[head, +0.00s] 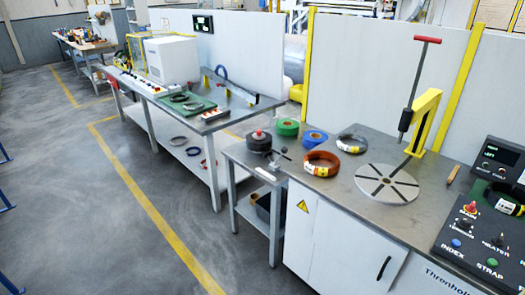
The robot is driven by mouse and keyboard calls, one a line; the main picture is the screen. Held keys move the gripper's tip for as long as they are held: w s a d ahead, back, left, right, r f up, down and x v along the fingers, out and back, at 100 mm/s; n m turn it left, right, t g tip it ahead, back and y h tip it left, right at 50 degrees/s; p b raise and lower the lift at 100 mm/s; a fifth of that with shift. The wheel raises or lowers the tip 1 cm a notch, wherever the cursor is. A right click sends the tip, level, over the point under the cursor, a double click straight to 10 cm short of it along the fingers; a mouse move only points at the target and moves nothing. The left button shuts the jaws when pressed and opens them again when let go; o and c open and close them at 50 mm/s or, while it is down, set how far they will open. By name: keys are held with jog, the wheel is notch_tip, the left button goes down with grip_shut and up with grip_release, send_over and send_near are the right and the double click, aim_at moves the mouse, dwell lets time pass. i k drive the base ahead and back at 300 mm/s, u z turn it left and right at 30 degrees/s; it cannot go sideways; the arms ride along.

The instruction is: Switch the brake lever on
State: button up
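No part in the head view carries a readable "brake" label, so I cannot tell for sure which part is the brake lever. A small lever with a dark knob (281,153) stands on the low side table, beside a dark spool with a red centre (259,140). A tall rod with a red T-handle (427,40) leans beside a yellow post at the right bench. A control panel (484,236) at the right edge has several knobs and buttons, with labels including HEATER, INDEX and STRAP. My gripper is not in view.
A long grey bench (218,120) stands at the left, with a white machine (172,59). The floor (95,215) at the lower left is clear.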

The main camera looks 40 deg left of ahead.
aim_at(284, 150)
jog(key=u, duration=1)
jog(key=k, duration=0.65)
jog(key=u, duration=0.2)
jog(key=i, duration=1.4)
jog(key=z, duration=0.35)
